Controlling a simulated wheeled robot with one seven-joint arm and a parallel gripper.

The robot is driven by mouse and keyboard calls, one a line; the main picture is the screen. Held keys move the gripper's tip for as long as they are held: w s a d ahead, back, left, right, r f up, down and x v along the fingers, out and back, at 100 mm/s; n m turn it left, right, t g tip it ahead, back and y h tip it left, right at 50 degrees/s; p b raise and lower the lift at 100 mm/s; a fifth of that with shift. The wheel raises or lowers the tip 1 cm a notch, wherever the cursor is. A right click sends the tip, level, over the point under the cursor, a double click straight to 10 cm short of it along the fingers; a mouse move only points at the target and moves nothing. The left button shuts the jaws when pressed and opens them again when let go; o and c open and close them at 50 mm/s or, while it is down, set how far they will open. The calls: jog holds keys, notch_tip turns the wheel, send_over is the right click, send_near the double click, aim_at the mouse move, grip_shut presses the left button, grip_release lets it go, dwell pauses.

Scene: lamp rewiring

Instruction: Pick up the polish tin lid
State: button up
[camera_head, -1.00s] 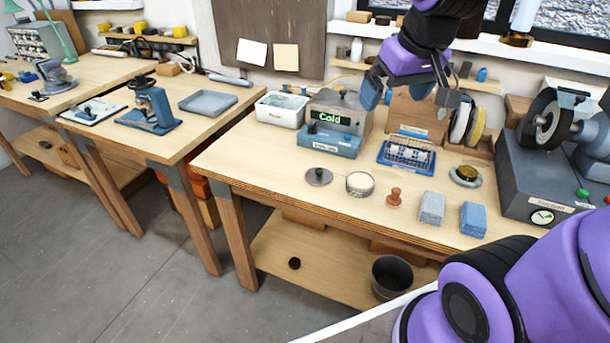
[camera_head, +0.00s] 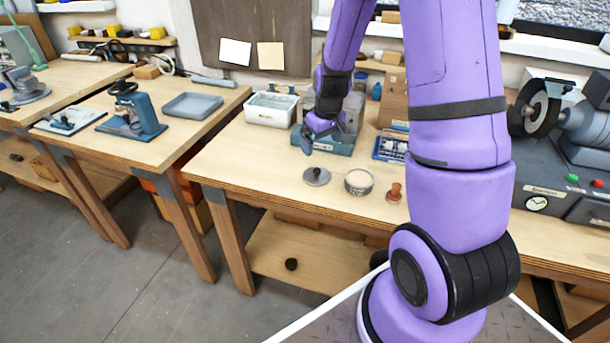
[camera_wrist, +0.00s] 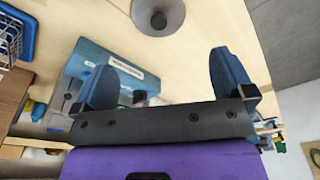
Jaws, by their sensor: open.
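The polish tin lid (camera_head: 316,179) is a flat grey disc with a dark knob, lying on the workbench left of the round polish tin (camera_head: 358,183). In the wrist view the lid (camera_wrist: 147,13) shows at the top edge, partly cut off. My gripper (camera_head: 310,141) is above the bench, behind the lid and in front of the grey-blue device. In the wrist view my gripper (camera_wrist: 162,62) has its two blue fingers spread apart, with nothing between them. The lid lies beyond the fingertips, roughly between their lines and apart from them.
The grey-blue device (camera_head: 337,140) stands close behind my gripper, and a white tub (camera_head: 271,108) is to its left. A reddish stamp (camera_head: 395,192) stands right of the tin. A blue rack (camera_head: 388,149) sits behind. Bare bench lies left of the lid.

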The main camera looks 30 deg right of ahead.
aim_at(317, 170)
jog(key=shift+w+f, duration=0.35)
jog(key=shift+f, duration=1.65)
jog(key=shift+w+f, duration=0.4)
jog(key=shift+f, duration=1.55)
jog(key=shift+w+f, duration=0.35)
jog(key=shift+f, duration=1.65)
jog(key=shift+c, duration=0.2)
jog(key=c, duration=0.5)
